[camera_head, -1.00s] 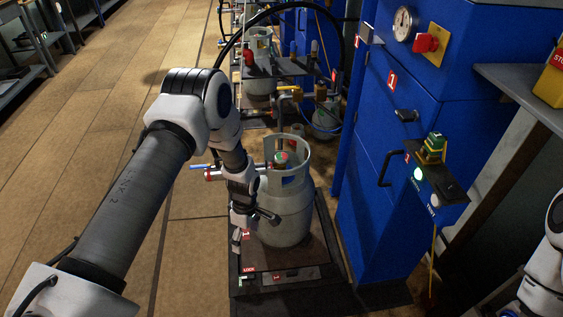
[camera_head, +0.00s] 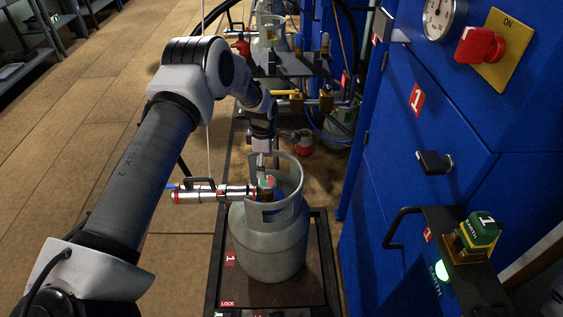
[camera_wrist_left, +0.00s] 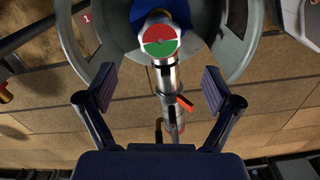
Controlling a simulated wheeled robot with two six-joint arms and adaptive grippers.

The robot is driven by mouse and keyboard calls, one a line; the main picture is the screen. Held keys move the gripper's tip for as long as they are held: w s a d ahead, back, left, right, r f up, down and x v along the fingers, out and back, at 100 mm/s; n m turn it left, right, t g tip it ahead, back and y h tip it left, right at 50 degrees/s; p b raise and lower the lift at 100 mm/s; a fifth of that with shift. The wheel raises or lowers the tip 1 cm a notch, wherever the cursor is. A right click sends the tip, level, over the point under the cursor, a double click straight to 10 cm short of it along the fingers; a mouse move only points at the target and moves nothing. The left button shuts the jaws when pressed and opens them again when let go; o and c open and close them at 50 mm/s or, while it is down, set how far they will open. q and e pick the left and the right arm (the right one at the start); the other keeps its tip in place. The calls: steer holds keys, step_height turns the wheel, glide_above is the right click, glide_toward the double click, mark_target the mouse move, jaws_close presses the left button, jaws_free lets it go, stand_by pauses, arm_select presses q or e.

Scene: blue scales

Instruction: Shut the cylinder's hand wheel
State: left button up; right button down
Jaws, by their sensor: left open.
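The grey gas cylinder (camera_head: 268,245) stands upright on a dark scale platform (camera_head: 295,292). Its hand wheel (camera_head: 266,182) is a small round cap, half red and half green, inside the cylinder's collar. The wheel's face shows clearly in the left wrist view (camera_wrist_left: 160,40). A silver filling coupling (camera_head: 212,192) joins the valve from the left. My left gripper (camera_wrist_left: 158,88) is open and empty, its two fingers apart on either side of the coupling, with the wheel ahead of them. In the head view it hangs by the collar's far side, partly hidden. My right gripper is out of view.
A blue cabinet with a red rotary switch (camera_head: 480,46), a gauge (camera_head: 438,16) and a black door handle (camera_head: 400,228) stands close on the right. Other cylinders (camera_head: 270,35) and scales stand behind. The wooden floor at left is clear.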

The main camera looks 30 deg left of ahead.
mark_target(266, 180)
arm_select(q)
steer(key=shift+w+f, duration=0.15)
steer(key=shift+w, duration=0.25)
steer(key=shift+s+f, duration=0.15)
steer(key=shift+f, duration=0.15)
steer(key=f+b, duration=0.1)
steer(key=f, duration=0.5)
steer(key=shift+s+f, duration=0.2)
steer(key=shift+s+r, duration=0.1)
steer(key=shift+r, duration=0.05)
steer(key=c, duration=1.1)
